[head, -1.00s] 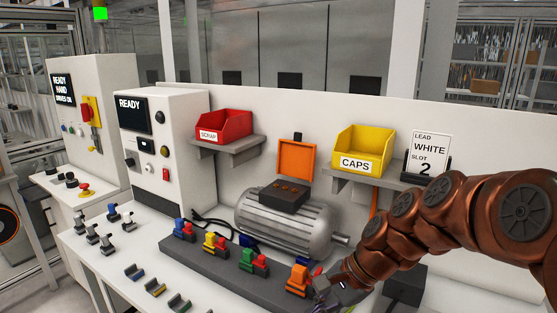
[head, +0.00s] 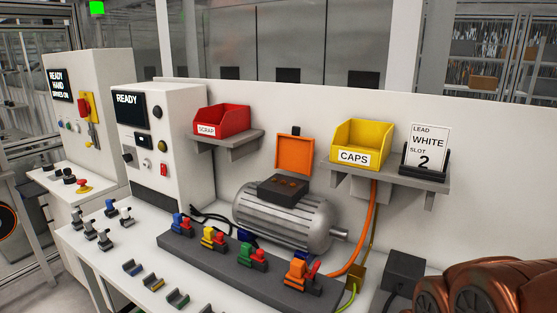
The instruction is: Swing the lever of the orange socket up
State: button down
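The orange socket (head: 297,274) stands at the right end of the long dark grey block on the white bench. Its orange-red lever (head: 313,271) is on its right side and slants upward. No gripper touches the socket or lever. My gripper is out of view; only brown links of my arm show at the lower right corner.
Blue (head: 179,222), yellow (head: 209,237) and green (head: 246,252) sockets, each with a red part, line the grey block (head: 220,264). A grey motor (head: 281,219) lies behind them. An orange cable (head: 367,235) hangs right of it, near a dark box (head: 404,270).

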aim_at(318, 265)
jog(key=z, duration=0.1)
jog(key=k, duration=1)
jog(key=u, duration=1)
jog(key=i, duration=1.25)
jog(key=z, duration=0.6)
